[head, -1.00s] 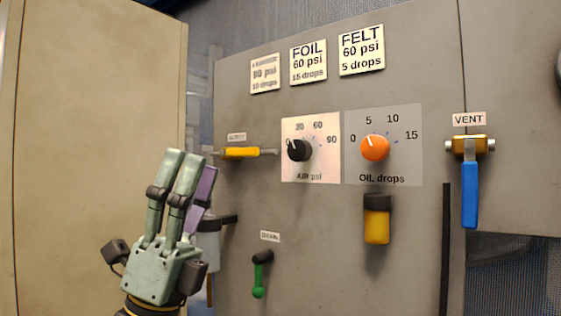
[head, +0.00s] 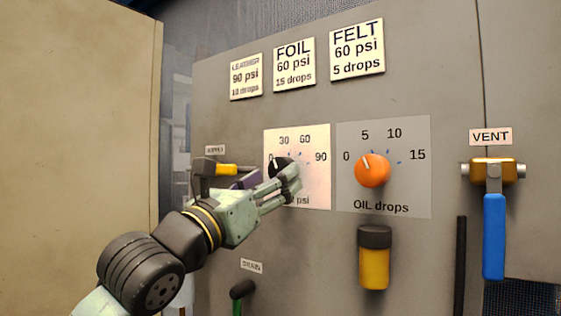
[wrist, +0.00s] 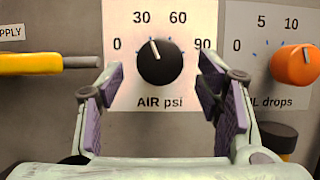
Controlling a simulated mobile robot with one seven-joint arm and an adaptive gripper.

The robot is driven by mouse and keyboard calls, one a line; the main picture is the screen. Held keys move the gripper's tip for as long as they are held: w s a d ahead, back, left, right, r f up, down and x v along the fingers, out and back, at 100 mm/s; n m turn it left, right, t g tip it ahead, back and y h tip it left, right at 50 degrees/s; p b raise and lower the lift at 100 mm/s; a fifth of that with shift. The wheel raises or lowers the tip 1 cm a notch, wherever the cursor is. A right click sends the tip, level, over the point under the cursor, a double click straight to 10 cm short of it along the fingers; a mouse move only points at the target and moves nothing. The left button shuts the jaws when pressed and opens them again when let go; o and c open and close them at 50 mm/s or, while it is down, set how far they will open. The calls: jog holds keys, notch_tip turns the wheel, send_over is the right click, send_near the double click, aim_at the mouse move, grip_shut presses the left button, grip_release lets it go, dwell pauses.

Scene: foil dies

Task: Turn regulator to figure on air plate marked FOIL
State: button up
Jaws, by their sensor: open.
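The AIR psi regulator is a black knob (wrist: 160,64) on a pale dial plate (wrist: 125,95) marked 0, 30, 60 and 90. Its white pointer leans up and left, close to the 30. In the head view my gripper partly hides the knob (head: 277,163). The FOIL plate (head: 294,64) above reads 60 psi, 15 drops. My gripper (wrist: 158,75) is open, its purple-padded fingers on the left and right of the knob with gaps showing. In the head view my gripper (head: 284,184) reaches in front of the dial from the lower left.
The orange OIL drops knob (head: 372,171) is close on the right, with a yellow-bodied cup (head: 374,262) below. The yellow supply handle (wrist: 30,63) is close on the left. The blue VENT lever (head: 494,235) hangs far right. The green drain handle (head: 240,294) is below.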

jog(key=shift+p+x, duration=0.5)
jog(key=shift+x, duration=1.4)
jog(key=shift+c, duration=0.5)
jog(key=shift+a, duration=0.1)
jog(key=c, duration=1.1)
